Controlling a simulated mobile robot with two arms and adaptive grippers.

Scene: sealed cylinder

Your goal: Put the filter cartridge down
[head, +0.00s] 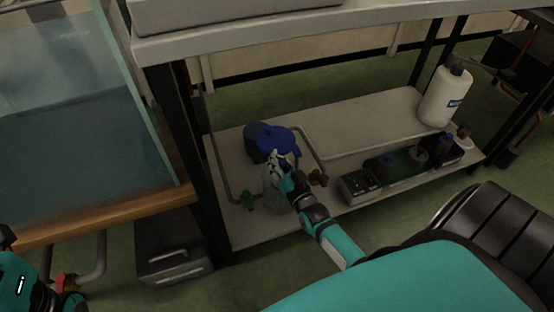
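A blue rounded object (275,138) stands on the lower shelf, near its left end. A clear, glassy-looking body (270,182) shows just in front of it. My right gripper (277,162) reaches in from the lower right and overlaps both in the picture. Its fingers are small and dark against the blue, so I cannot tell whether they are open or shut on something. I cannot make out the filter cartridge as a separate thing. Part of my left arm shows at the lower left edge; its gripper is not in view.
The upper shelf (290,30) overhangs. A glass tank (75,120) stands left.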

